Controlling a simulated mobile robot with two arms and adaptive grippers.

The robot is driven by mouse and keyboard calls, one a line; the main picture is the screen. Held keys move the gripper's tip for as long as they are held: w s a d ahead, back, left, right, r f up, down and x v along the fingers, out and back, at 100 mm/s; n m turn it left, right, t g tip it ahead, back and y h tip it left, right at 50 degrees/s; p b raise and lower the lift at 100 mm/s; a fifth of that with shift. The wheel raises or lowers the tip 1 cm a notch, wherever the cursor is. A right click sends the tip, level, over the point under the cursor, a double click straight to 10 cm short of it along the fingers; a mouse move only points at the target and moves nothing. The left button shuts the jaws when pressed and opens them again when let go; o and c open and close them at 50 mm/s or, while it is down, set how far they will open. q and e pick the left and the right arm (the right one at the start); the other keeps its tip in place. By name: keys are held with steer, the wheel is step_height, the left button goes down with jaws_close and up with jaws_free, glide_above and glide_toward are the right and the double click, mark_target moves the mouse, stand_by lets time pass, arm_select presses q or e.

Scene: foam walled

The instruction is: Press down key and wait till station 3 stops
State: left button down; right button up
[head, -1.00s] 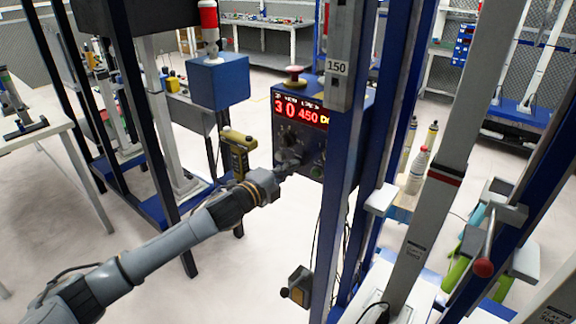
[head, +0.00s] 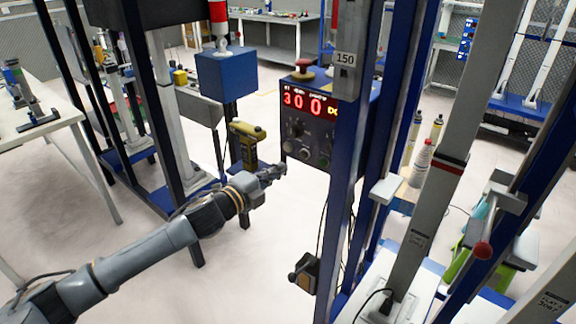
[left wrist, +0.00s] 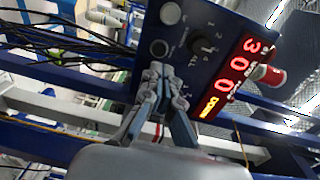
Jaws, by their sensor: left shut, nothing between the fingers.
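The control box (head: 310,150) is dark blue and mounted on a blue post. Its red display (head: 306,103) reads "3 0 0" with yellow letters at the right, partly cut off by the post. Knobs and buttons sit below the display. My left gripper (head: 279,172) is shut and empty, at the box's lower left and apart from it in the head view. In the left wrist view my left gripper (left wrist: 157,85) points at the box's panel (left wrist: 190,45), near the buttons and the rotary knob. I cannot tell which button is the down key. My right gripper is not seen.
A red mushroom button (head: 303,66) tops the box. A yellow-black device (head: 246,143) stands just behind my left gripper. The blue post (head: 340,200) closes off the box's right side. A hanging lever box (head: 304,272) is below.

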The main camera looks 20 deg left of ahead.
arm_select(q)
steer(key=v, duration=0.5)
steer(key=shift+s+a+b, duration=0.1)
steer(key=shift+s+b, duration=0.15)
steer(key=shift+b, duration=0.1)
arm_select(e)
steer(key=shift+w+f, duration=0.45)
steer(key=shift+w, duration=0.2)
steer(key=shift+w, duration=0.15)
